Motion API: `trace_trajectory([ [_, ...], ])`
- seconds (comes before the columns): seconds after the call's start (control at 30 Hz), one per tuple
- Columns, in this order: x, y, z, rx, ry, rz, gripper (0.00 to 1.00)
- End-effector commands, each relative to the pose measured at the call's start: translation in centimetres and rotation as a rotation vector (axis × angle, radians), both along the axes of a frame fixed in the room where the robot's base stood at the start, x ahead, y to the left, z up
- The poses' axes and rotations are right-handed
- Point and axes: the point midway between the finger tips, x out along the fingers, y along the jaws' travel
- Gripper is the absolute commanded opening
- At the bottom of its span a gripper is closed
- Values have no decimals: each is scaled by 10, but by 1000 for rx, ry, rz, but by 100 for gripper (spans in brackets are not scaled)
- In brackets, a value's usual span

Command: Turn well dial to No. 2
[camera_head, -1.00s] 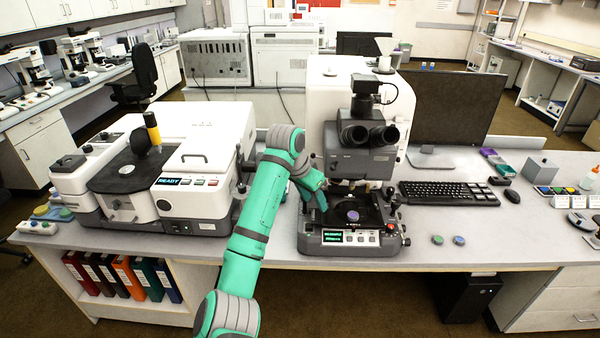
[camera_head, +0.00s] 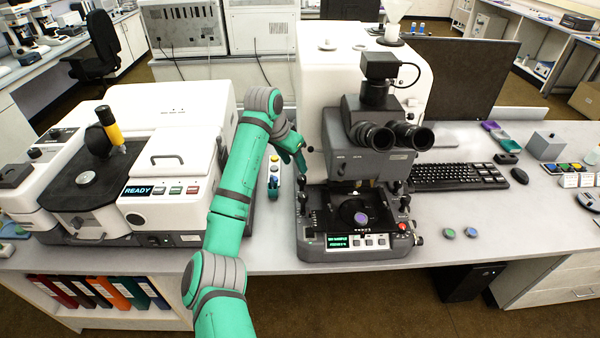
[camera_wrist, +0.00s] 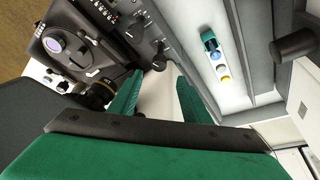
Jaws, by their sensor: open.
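The microscope (camera_head: 342,70) stands at the middle of the bench, with a round disc (camera_head: 361,218) on its dark stage and a lit display (camera_head: 338,240) on its front. Knobs sit along its sides; I cannot tell which control is the well dial, and no number is legible. My gripper (camera_head: 299,158) is at the left side of the microscope, above the bench gap. In the wrist view its two green fingers (camera_wrist: 158,92) are apart with nothing between them. The disc (camera_wrist: 53,45) and several dark knobs show beyond the fingers at upper left, clear of them.
A white instrument (camera_head: 200,125) with a READY display stands left of my arm. A narrow strip with coloured buttons (camera_head: 273,170) lies in the gap; it also shows in the wrist view (camera_wrist: 215,55). A keyboard (camera_head: 455,176) and two small discs (camera_head: 460,232) lie to the right.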

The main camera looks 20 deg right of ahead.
Motion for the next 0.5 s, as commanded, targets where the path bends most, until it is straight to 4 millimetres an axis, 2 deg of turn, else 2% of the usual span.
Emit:
trace_trajectory([
  [0.3, 10, -19, -52, 2, 2, -3, 43],
  [0.5, 14, -28, -70, 0, 0, -4, 43],
])
